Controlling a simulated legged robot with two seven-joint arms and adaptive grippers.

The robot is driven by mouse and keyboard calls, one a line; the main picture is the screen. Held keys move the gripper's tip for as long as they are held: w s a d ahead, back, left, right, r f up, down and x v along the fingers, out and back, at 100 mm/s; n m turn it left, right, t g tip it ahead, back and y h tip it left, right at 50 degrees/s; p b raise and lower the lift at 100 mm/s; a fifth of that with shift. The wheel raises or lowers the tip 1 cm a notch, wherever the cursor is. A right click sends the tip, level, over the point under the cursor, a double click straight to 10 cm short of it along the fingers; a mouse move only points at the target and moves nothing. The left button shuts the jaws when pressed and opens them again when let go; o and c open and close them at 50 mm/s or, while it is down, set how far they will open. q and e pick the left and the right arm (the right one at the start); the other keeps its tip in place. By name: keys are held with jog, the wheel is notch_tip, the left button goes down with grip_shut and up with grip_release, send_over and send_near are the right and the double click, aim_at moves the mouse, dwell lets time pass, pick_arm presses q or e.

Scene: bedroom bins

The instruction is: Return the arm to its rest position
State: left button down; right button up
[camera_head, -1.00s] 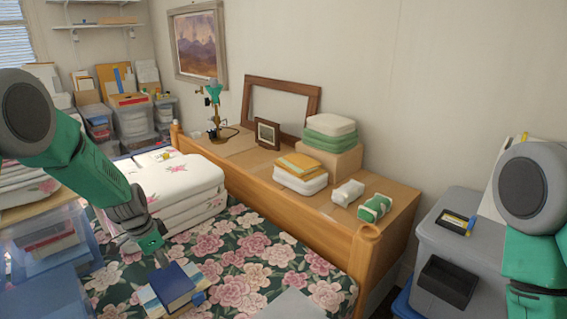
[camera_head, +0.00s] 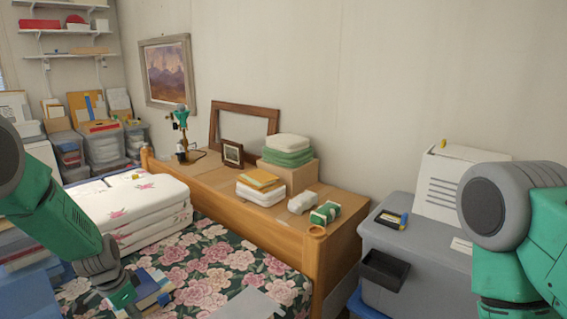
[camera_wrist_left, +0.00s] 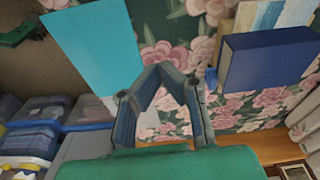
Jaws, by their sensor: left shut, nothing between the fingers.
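My left arm comes in from the left in the head view, over the flowered bed. Its gripper (camera_head: 130,308) is low in the picture, beside a blue book (camera_head: 148,288) on the bed. In the left wrist view my left gripper (camera_wrist_left: 165,72) is shut with nothing held, above the flowered cover, with the blue book (camera_wrist_left: 268,58) to its right and apart from it. My right arm shows at the right edge of the head view. Its gripper is out of the picture.
A wooden ledge (camera_head: 222,196) carries folded cloths, frames and a lamp. A grey bin (camera_head: 420,250) stands right of it. Folded flowered bedding (camera_head: 125,205) lies on the bed (camera_head: 225,265). Clear storage boxes (camera_head: 103,148) fill the back left. A light blue panel (camera_wrist_left: 95,45) lies left of the gripper.

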pick_arm(q)
jog(key=shift+n+g+y, duration=0.3)
jog(key=shift+n+y, duration=0.2)
jog(key=shift+n, duration=0.4)
jog(key=s+d+f, duration=0.1)
jog(key=s, duration=0.2)
jog(key=s+d+f, duration=0.1)
jog(key=s+f, duration=0.1)
jog(key=s, duration=0.1)
jog(key=s+d+f, duration=0.1)
jog(key=s+f, duration=0.1)
jog(key=shift+s+f, duration=0.2)
jog(key=shift+s, duration=0.2)
jog(key=shift+n+y, duration=0.3)
jog(key=shift+n, duration=0.4)
jog(key=s+f, duration=0.1)
jog(key=s, duration=0.1)
jog(key=s+d+f, duration=0.1)
jog(key=s, duration=0.5)
jog(key=shift+d+f, duration=0.4)
jog(key=s+d+r+n, duration=0.1)
jog(key=s+d, duration=0.1)
jog(key=s, duration=0.8)
jog(key=s+d+r+n, duration=0.1)
jog(key=s+d+n, duration=0.1)
jog(key=s, duration=0.7)
jog(key=shift+s+n+p, duration=0.3)
jog(key=shift+s+p, duration=0.05)
jog(key=shift+p, duration=0.1)
jog(key=shift+w, duration=0.15)
